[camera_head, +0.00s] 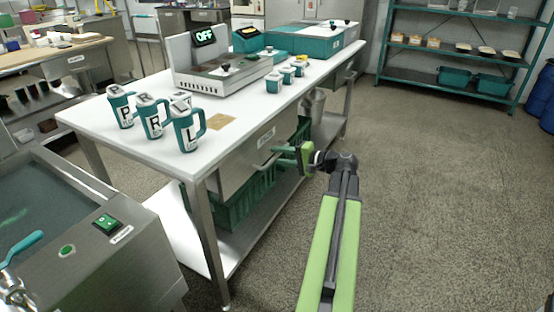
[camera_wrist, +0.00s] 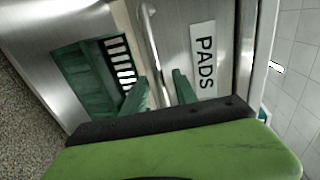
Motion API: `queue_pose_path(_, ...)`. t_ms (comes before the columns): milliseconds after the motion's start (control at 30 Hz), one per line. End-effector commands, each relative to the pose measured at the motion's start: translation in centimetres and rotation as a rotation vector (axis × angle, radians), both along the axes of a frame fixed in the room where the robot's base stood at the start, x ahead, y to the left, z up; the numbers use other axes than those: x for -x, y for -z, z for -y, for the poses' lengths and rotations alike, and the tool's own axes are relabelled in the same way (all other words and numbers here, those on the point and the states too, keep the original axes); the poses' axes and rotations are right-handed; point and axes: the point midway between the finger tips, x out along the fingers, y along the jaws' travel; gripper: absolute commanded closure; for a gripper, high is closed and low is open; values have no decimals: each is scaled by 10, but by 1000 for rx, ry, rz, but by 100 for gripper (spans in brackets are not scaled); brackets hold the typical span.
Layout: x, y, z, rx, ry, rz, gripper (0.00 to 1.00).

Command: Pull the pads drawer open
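The pads drawer (camera_head: 238,165) is a steel drawer under the white-topped table. It looks shut in the head view. Its front carries a white PADS label (camera_wrist: 203,55) in the wrist view. A thin bar handle (camera_wrist: 150,35) runs along the drawer front beside the label; it also shows in the head view (camera_head: 264,164). My gripper (camera_head: 284,156) is at the drawer front, by the handle. In the wrist view its two green fingers (camera_wrist: 162,88) are apart, one on each side of the handle's line. Whether either finger touches the handle cannot be told.
A green crate (camera_head: 245,200) stands on the lower shelf under the drawer. Lettered mugs (camera_head: 155,117) and a scale (camera_head: 215,68) reading OFF stand on the table (camera_head: 235,105). A steel cabinet (camera_head: 110,255) is at the left front. The floor to the right is clear.

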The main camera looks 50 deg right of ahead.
Motion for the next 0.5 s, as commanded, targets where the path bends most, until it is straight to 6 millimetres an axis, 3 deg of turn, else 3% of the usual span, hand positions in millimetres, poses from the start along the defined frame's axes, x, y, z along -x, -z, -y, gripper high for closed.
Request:
queue_pose_path(367,-10,2,-2,0,1,0,66)
queue_pose_path(500,-10,2,-2,0,1,0,81)
